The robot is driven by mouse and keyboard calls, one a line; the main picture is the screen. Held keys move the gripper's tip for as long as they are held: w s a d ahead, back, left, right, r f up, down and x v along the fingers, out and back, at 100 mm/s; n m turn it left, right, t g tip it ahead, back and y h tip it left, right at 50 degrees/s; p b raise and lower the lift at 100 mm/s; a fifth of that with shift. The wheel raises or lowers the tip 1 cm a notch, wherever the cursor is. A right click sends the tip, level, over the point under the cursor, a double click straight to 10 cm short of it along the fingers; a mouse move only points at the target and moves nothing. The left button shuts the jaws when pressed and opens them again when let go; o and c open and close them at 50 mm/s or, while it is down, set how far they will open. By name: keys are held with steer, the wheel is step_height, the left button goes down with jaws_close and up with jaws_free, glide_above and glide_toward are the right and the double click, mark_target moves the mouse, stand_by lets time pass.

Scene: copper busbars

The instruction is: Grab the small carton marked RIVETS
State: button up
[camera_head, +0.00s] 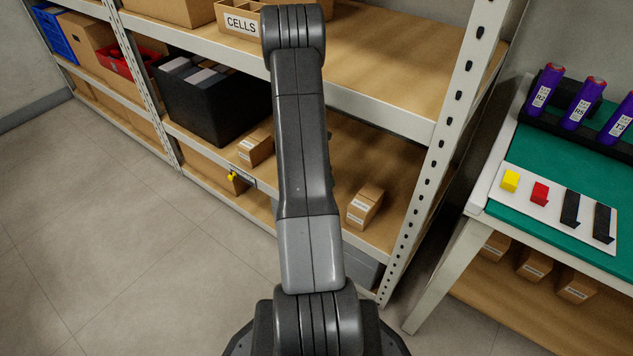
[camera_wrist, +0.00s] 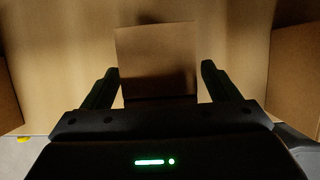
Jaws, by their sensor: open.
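A small brown carton (camera_wrist: 156,48) stands on the shelf straight ahead in the wrist view, between the two fingers of my gripper (camera_wrist: 159,76). The fingers are open, one on each side of it, with a gap visible at each side. No marking can be read on the face I see, and its lower part is dark in shadow. In the head view my arm hides this carton and the gripper. Two other small cartons, a left one (camera_head: 255,148) and a right one (camera_head: 365,205), show either side of my arm; their white labels are too small to read.
Neighbouring cartons stand at the left (camera_wrist: 8,95) and right (camera_wrist: 297,75) edges of the wrist view. A black bin (camera_head: 205,108) is left on the same shelf. An upper shelf board (camera_head: 390,75) lies above, and a white upright (camera_head: 440,150) stands to the right.

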steer(key=shift+f, duration=0.1)
stand_by(0.3)
steer(key=c, duration=1.2)
steer(key=shift+c, duration=0.2)
